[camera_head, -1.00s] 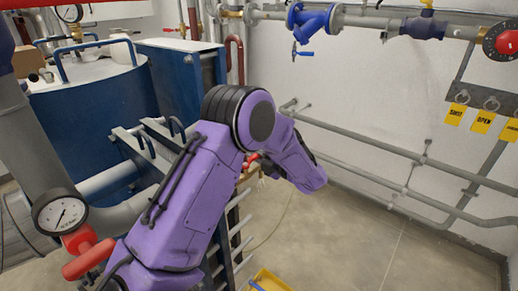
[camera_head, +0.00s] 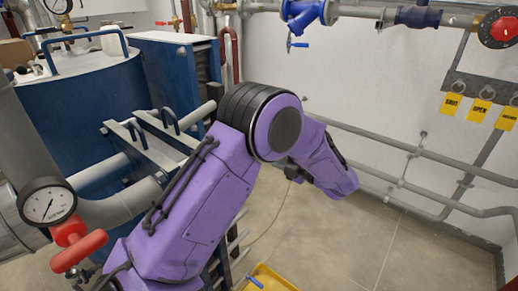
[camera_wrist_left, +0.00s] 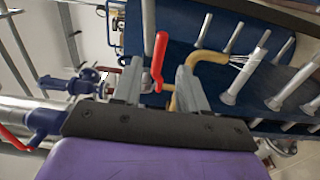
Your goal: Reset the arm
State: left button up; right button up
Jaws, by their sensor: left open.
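My left arm (camera_head: 200,210), purple with a black ringed joint, reaches from the bottom left to the middle of the head view. In the left wrist view my left gripper (camera_wrist_left: 158,86) shows two grey fingers standing apart. A red lever handle (camera_wrist_left: 158,60) appears in the gap between the fingertips. I cannot tell whether it touches them or lies beyond them. No object is seen clamped. My right gripper is in neither view.
A blue tank (camera_head: 85,110) and grey pipes stand on the left, with a gauge (camera_head: 47,203) and red valve handle (camera_head: 78,246) near. Wall pipes (camera_head: 400,150) and yellow tags (camera_head: 480,110) are on the right. A yellow tray (camera_head: 280,280) lies on the floor. The right-hand floor is clear.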

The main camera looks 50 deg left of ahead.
pick_arm(q)
jog(key=shift+d, duration=0.55)
jog(key=shift+w, duration=0.1)
jog(key=w+d+f+m+t+h, duration=0.1)
jog(key=w+f+m+t, duration=0.4)
jog(key=m+t, duration=0.65)
jog(key=s+d+f+m+t+h, duration=0.1)
jog(key=s+d+f+m+h, duration=0.1)
jog(key=f+m+h, duration=0.35)
jog(key=s+d+f+m+t+h, duration=0.1)
jog(key=s+d+f+m+h, duration=0.1)
jog(key=f+m, duration=0.55)
jog(key=s+d+f+m+g+h, duration=0.1)
jog(key=s+f+m+g+h, duration=0.1)
jog(key=s+f, duration=0.4)
jog(key=s+d+f+m+g+h, duration=0.2)
jog(key=s+f, duration=0.5)
jog(key=s, duration=0.7)
jog(key=s+d+f+m+g+h, duration=0.2)
jog(key=s+f, duration=0.4)
jog(key=s, duration=0.4)
jog(key=shift+f+g, duration=0.2)
jog(key=shift+g, duration=0.55)
